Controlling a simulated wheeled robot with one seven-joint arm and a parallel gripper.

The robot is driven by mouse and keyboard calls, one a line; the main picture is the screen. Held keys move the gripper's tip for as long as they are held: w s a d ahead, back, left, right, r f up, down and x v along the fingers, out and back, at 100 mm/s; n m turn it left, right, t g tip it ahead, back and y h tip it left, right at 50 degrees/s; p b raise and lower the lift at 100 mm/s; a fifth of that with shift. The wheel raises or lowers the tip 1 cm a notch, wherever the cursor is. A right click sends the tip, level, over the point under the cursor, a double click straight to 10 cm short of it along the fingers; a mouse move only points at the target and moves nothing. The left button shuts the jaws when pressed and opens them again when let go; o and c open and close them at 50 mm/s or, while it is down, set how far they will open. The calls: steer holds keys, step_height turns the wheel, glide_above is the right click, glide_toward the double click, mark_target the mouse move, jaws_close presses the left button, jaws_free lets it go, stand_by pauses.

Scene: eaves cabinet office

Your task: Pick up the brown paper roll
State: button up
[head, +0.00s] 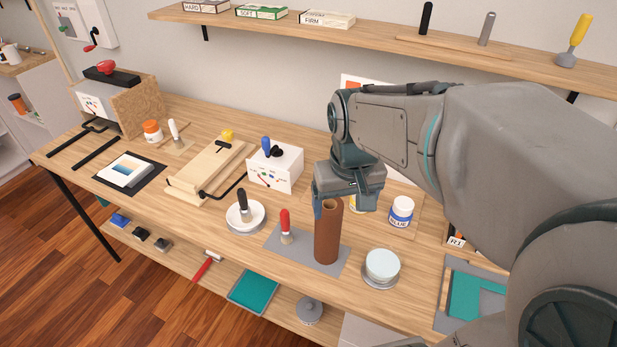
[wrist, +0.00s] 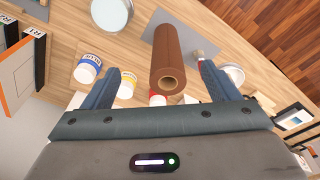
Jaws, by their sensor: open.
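The brown paper roll (head: 327,232) stands upright on a grey mat (head: 274,241) on the wooden workbench, with its hollow top end showing. My gripper (head: 345,206) is open at the roll's upper end, its lower parts overlapping the top of the roll in the head view. In the wrist view the roll (wrist: 174,58) extends away between the two blue fingers of my gripper (wrist: 160,82). Its open end faces the camera, with clear space on both sides. I cannot tell whether a finger touches it.
A red-handled brush (head: 286,227) stands left of the roll, and a pale round-lidded jar (head: 382,266) stands to its right. A blue-labelled jar (head: 401,211) and a yellow-labelled one (wrist: 126,88) are close behind. A white box (head: 275,170) stands behind left.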

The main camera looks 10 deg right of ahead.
steer(key=r+g+p, duration=0.1)
steer(key=r+p, duration=0.1)
glide_above(328, 232)
steer(key=w, duration=0.3)
steer(key=shift+n+g, duration=0.3)
steer(key=shift+d+f+p, duration=0.2)
steer(key=shift+f+p, duration=0.3)
steer(key=shift+f, duration=3.05)
steer(key=shift+d+f+p, duration=0.2)
steer(key=shift+f+p, duration=0.25)
steer(key=shift+f, duration=3.1)
steer(key=c, duration=1.4)
